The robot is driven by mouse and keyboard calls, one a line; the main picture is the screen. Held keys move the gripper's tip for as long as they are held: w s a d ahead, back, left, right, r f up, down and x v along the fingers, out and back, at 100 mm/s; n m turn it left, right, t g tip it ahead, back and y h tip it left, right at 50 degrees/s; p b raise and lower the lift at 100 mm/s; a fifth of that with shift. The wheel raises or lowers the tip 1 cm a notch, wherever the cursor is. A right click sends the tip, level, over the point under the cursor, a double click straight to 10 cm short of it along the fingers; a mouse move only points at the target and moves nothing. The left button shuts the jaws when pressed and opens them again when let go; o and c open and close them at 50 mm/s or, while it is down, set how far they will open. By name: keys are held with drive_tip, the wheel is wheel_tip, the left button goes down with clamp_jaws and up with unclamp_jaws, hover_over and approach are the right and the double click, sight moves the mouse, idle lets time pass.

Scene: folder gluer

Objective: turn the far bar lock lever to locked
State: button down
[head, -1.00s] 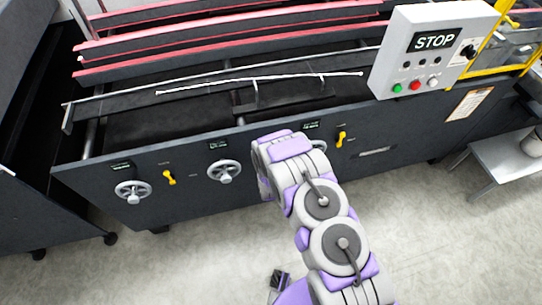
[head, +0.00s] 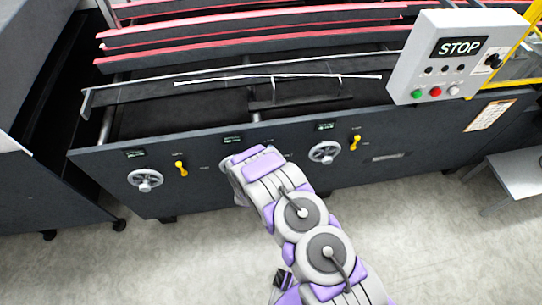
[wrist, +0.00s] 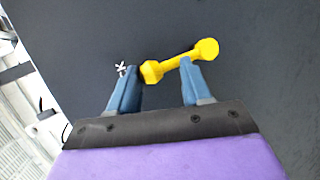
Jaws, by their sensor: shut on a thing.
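In the wrist view a yellow lever (wrist: 180,60) with two rounded ends stands out from a dark panel. It lies tilted, its right end higher. My gripper (wrist: 160,67) is shut on this lever, with one blue finger by the left end and the other at the bar near the right end. In the head view my arm hides my gripper and the lever in it, at the middle of the front panel (head: 400,137). Two other yellow levers show there, a left one (head: 181,168) and a right one (head: 355,143). The panel labels are too small to read.
Grey handwheels sit on the panel, at the left (head: 145,180) and right (head: 324,152); a middle one is mostly behind my arm. A STOP control box (head: 452,60) is at upper right. A grey table (head: 512,172) stands at right. The floor in front is clear.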

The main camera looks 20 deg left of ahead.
drive_tip(key=shift+s+f, duration=0.15)
drive_tip(key=shift+f, duration=0.2)
drive_tip(key=c, duration=0.9)
unclamp_jaws()
drive_tip(key=o, duration=0.3)
drive_tip(key=shift+w+a+f, duration=0.15)
drive_tip(key=shift+w+f, duration=0.05)
drive_tip(key=shift+w, duration=0.05)
drive_tip(key=shift+o, duration=1.2)
drive_tip(key=shift+r, duration=0.15)
drive_tip(key=shift+s+r, duration=0.1)
drive_tip(key=p+v, duration=0.3)
drive_tip(key=v, duration=1.4)
